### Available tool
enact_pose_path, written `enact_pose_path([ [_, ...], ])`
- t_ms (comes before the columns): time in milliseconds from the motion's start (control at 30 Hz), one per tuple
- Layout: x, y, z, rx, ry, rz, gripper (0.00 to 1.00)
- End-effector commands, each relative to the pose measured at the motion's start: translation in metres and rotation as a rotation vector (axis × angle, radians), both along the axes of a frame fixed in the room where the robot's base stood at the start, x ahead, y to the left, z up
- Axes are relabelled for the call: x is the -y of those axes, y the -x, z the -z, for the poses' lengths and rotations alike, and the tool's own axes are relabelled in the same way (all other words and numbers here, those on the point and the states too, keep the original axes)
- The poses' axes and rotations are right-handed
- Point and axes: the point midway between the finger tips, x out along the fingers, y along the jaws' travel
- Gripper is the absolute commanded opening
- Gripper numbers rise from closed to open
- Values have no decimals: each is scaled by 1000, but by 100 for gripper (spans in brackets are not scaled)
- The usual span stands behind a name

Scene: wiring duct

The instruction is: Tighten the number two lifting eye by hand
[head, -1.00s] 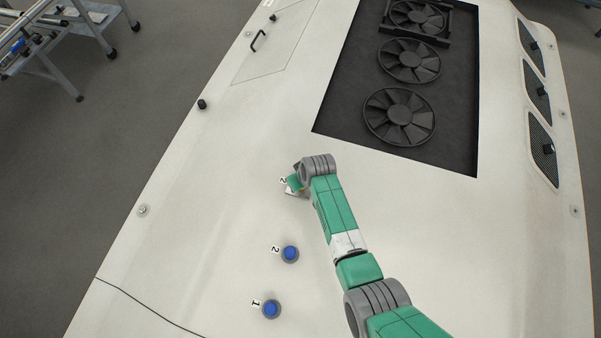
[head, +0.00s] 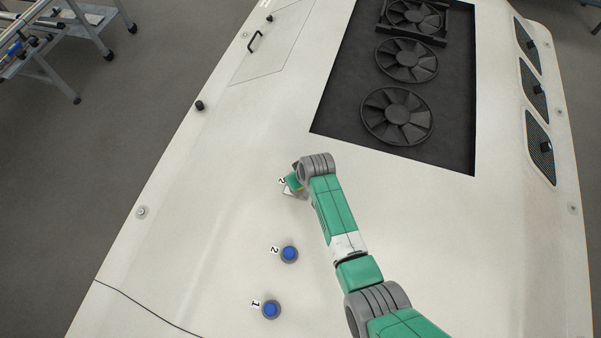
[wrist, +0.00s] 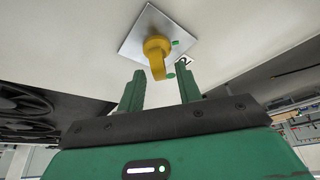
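In the head view, my gripper (head: 294,183) is over the plate (head: 291,192), and the eye is hidden.
Two blue buttons, numbered 2 (head: 289,254) and 1 (head: 270,310), sit on the white roof (head: 200,220) below my gripper in the head view. A dark recess with fans (head: 396,115) lies up and right. A black handle (head: 255,41) and a black knob (head: 199,106) stand at upper left.

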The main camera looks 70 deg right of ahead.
Motion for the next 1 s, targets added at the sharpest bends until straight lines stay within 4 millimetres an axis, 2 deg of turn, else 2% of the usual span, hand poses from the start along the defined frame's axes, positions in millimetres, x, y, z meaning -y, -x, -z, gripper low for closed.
enact_pose_path([
  [200, -10, 14, -41, 1, 2, 0, 35],
  [333, -14, 19, -57, 1, 2, 0, 35],
  [500, -16, 21, -62, 0, 0, 0, 35],
  [1000, -16, 21, -62, 0, 0, 0, 35],
])
